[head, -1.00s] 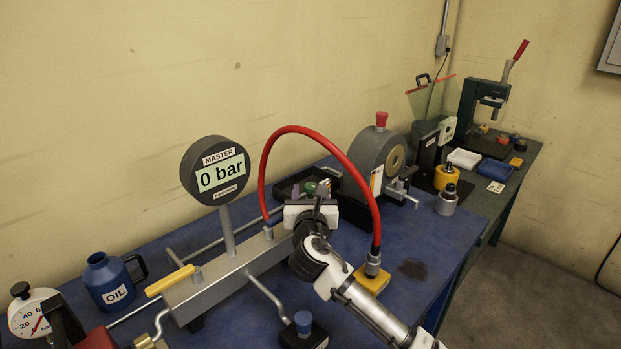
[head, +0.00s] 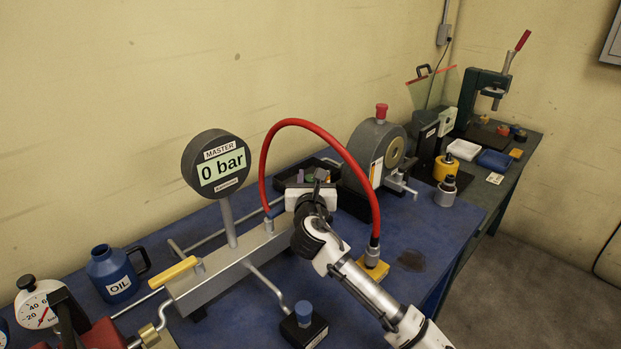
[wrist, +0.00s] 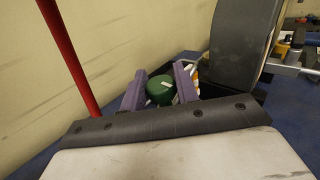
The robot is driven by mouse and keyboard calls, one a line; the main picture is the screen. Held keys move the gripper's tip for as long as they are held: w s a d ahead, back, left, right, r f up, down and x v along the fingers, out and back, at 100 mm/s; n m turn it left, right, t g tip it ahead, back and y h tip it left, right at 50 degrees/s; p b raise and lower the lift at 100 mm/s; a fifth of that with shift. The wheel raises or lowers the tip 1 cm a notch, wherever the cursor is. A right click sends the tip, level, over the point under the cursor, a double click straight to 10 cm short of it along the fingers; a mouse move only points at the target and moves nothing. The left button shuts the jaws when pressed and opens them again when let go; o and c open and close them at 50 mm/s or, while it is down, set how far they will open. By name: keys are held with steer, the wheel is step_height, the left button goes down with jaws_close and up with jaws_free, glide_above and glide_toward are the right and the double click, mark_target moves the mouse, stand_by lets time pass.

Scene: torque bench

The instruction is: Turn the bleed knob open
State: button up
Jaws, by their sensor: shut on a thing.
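The green knob (wrist: 160,90), with a white mark on its top, sits between the purple fingers of my gripper (wrist: 160,83) in the wrist view. My gripper is shut on this knob, a finger on either side. In the head view my gripper (head: 310,177) is at the far end of the grey manifold (head: 215,286), and the knob is mostly hidden there. The round master gauge (head: 216,163) on its post reads 0 bar.
A red hose (head: 300,122) arches behind and over my gripper to a yellow block (head: 372,271). A grey drum-shaped device (head: 372,145) stands close on the right. A blue oil jug (head: 112,272) and a blue-capped block (head: 303,325) stand nearer.

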steer(key=shift+n+y, duration=0.3)
steer(key=n+y+b, duration=0.1)
steer(key=n+y, duration=0.1)
steer(key=y, duration=0.2)
steer(key=shift+d+g+b, duration=0.15)
steer(key=shift+g+b, duration=0.15)
steer(key=n+g+y+b, duration=0.1)
steer(key=n+y, duration=0.1)
steer(key=y, duration=0.1)
steer(key=n+g+y+b, duration=0.2)
steer(key=n+y, duration=0.1)
steer(key=shift+f, duration=0.2)
steer(key=n+g+y+b, duration=0.3)
steer(key=g+y+b, duration=0.1)
steer(key=shift+w+f, duration=0.1)
steer(key=n+g+y+b, duration=0.2)
steer(key=n+g+b, duration=0.1)
steer(key=g, duration=0.1)
steer(key=n+g, duration=0.1)
steer(key=g, duration=0.1)
steer(key=n+g+y+b, duration=0.1)
steer(key=n+g, duration=0.1)
steer(key=shift+r+g, duration=0.3)
steer(key=shift+r, duration=0.05)
steer(key=shift+a+n+g, duration=0.2)
steer(key=shift+n+g, duration=0.8)
steer(key=shift+g, duration=0.4)
steer(key=shift+r+n+g, duration=0.1)
steer(key=shift+n+g, duration=0.2)
steer(key=shift+g, duration=0.1)
